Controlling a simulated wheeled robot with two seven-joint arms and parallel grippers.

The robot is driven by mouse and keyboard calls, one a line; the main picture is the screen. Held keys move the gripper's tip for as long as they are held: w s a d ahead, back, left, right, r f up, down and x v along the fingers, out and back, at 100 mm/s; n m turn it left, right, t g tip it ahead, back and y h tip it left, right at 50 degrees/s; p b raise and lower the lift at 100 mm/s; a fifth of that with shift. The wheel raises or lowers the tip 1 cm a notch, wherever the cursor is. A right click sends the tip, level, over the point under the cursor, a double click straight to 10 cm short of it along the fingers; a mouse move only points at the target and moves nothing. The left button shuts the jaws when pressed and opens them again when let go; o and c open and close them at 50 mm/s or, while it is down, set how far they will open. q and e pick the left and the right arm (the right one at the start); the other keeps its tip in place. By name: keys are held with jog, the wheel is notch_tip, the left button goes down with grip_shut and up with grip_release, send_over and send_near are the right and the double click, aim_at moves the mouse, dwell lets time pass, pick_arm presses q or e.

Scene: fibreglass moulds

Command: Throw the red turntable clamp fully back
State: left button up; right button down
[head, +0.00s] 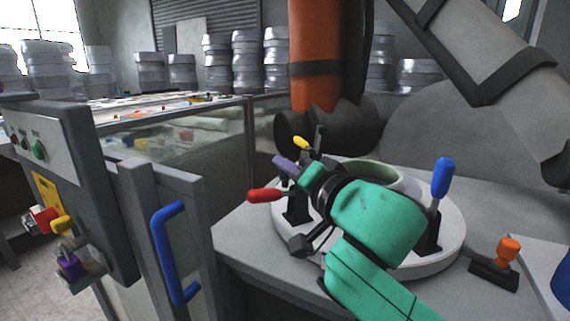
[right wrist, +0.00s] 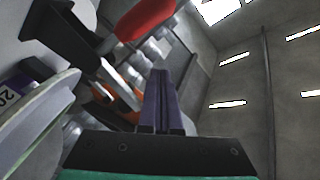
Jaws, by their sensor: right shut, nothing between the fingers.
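The red clamp handle (head: 266,195) sticks out to the left from a black clamp base at the left side of the round white turntable (head: 440,250). It lies nearly level in the head view. My right gripper (head: 278,160) is shut and empty, its purple fingers just above and behind the red handle. In the right wrist view the shut fingers (right wrist: 158,75) point up, with the red handle (right wrist: 145,15) above and to their left. I see a gap there, but cannot tell its depth. My green right wrist hides part of the turntable. My left gripper is not in view.
A yellow clamp handle (head: 301,143) stands behind my right gripper, and an upright blue one (head: 442,177) at the turntable's right. An orange-handled clamp (head: 508,250) sits on the table at right. A cabinet with a blue door handle (head: 165,250) stands at left.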

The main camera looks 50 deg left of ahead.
jog(key=shift+d, duration=0.1)
jog(key=v, duration=1.4)
jog(key=shift+d, duration=0.2)
